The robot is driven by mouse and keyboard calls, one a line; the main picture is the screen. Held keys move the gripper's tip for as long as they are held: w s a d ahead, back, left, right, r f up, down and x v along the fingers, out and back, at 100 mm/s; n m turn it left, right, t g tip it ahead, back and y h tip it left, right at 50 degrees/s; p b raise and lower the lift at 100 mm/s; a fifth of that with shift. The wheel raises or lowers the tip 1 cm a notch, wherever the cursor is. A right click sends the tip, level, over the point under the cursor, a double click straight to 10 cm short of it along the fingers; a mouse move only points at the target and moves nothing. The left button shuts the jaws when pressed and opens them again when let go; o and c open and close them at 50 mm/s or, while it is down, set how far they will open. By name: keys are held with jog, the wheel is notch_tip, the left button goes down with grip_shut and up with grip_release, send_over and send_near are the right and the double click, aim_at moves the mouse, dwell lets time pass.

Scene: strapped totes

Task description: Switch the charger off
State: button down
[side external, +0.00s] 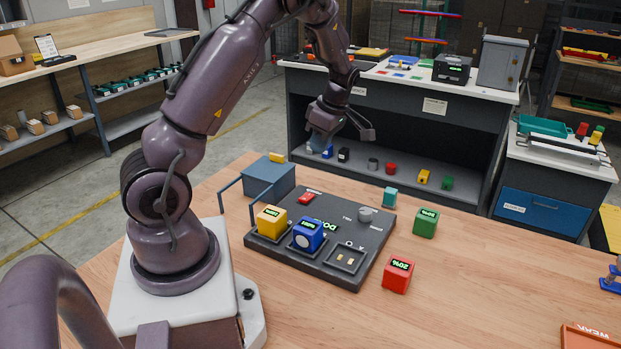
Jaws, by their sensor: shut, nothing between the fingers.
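The charger (372,250) is a dark grey slab on the wooden table. A red switch (307,198) sits near its back left edge, and I cannot tell which way it is set. A grey knob (366,213) sits near the back right. A yellow battery block (271,221) and a blue battery block (307,234) stand in two front bays. The third bay (345,259) is empty and shows its contacts. A green display between them is partly hidden by the blue block. My gripper (320,143) is shut and empty, raised above and behind the charger, apart from it.
A green block (426,223) and a red block (397,275) stand right of the charger. A small teal block (390,196) is by its back right corner. A blue-grey box (268,177) with bars stands behind left. An orange tray (588,338) is front right. The table's right middle is clear.

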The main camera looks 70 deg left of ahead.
aim_at(307, 196)
jog(key=x, duration=0.8)
jog(key=d+x, duration=0.1)
jog(key=x, duration=0.4)
jog(key=shift+w+f, duration=0.1)
jog(key=shift+w, duration=0.15)
jog(key=shift+f, duration=0.35)
jog(key=shift+s+d+f, duration=0.1)
jog(key=shift+s+f, duration=0.05)
jog(key=shift+f, duration=0.25)
jog(key=shift+w+a+r, duration=0.25)
jog(key=shift+w+a, duration=0.4)
jog(key=shift+r, duration=0.1)
